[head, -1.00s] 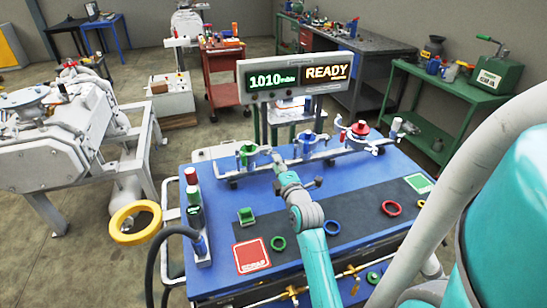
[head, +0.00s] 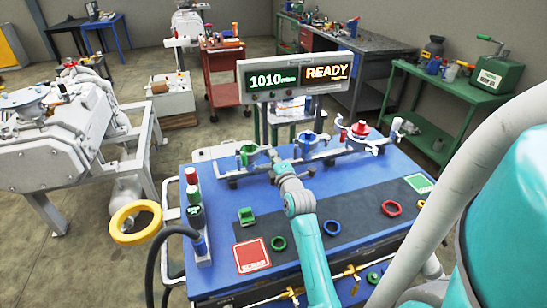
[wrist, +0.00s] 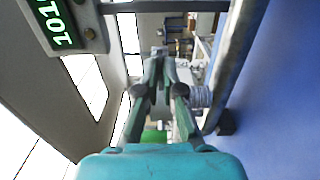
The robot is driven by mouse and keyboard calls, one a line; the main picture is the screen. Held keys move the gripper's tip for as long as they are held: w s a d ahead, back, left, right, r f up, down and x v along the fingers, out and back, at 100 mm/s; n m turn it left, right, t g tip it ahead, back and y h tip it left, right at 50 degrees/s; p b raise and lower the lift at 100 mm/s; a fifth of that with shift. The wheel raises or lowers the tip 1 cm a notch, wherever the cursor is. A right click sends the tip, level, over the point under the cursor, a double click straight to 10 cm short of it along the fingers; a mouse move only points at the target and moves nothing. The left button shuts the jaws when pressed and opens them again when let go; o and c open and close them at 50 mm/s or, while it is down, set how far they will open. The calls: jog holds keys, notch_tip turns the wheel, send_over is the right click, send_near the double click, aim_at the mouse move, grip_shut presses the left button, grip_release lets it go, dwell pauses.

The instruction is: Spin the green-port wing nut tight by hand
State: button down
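The green port (head: 247,155) stands on the pipe manifold at the back left of the blue bench. My gripper (head: 273,156) reaches just to the right of this port, at the level of its clamp. In the wrist view my gripper's fingers (wrist: 160,62) close in on a small grey piece at their tips, which looks like the green-port wing nut (wrist: 159,50). The nut is small and mostly hidden by the fingers. A green part (wrist: 154,135) shows between the finger bases.
The blue port (head: 307,141) and red port (head: 360,130) stand to the right on the same manifold. The display panel (head: 297,77) reads 1010 and READY behind it.

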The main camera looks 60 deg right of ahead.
jog(key=shift+m, duration=0.4)
jog(key=m, duration=2.3)
jog(key=shift+w+a+f, duration=0.1)
jog(key=shift+f, duration=0.1)
dwell(0.4)
jog(key=c, duration=1.3)
grip_release()
jog(key=v, duration=1.2)
jog(key=shift+r, duration=0.1)
